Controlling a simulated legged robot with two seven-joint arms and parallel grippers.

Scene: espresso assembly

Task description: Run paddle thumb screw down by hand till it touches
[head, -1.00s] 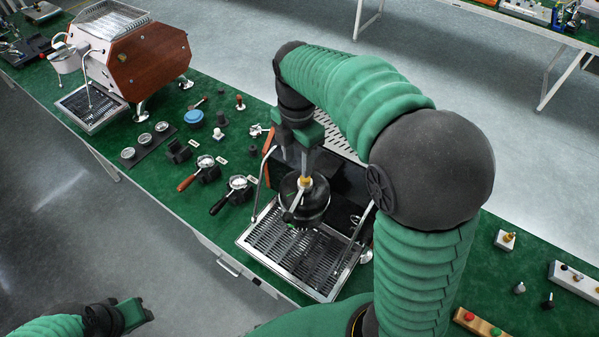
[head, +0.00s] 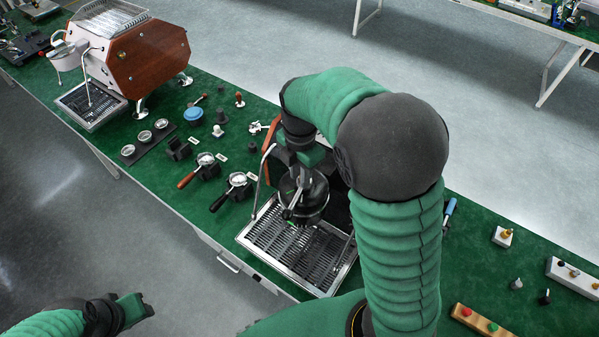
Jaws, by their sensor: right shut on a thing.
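The espresso machine I work on stands under my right arm, with its black round group head (head: 308,205) above a slatted drip tray (head: 290,250). A metal paddle lever (head: 295,200) shows at the group's front. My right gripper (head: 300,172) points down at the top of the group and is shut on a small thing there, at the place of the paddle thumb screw. The screw is hidden by the gripper, so its contact below cannot be seen. My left gripper (head: 145,307) is low at the left, away from the bench; its jaw opening is unclear.
Two portafilters (head: 232,190) (head: 200,170), a blue round piece (head: 193,115) and several small parts lie left of the machine. A second, wood-sided machine (head: 145,60) stands far left. A button block (head: 480,323) and small knobs lie at right.

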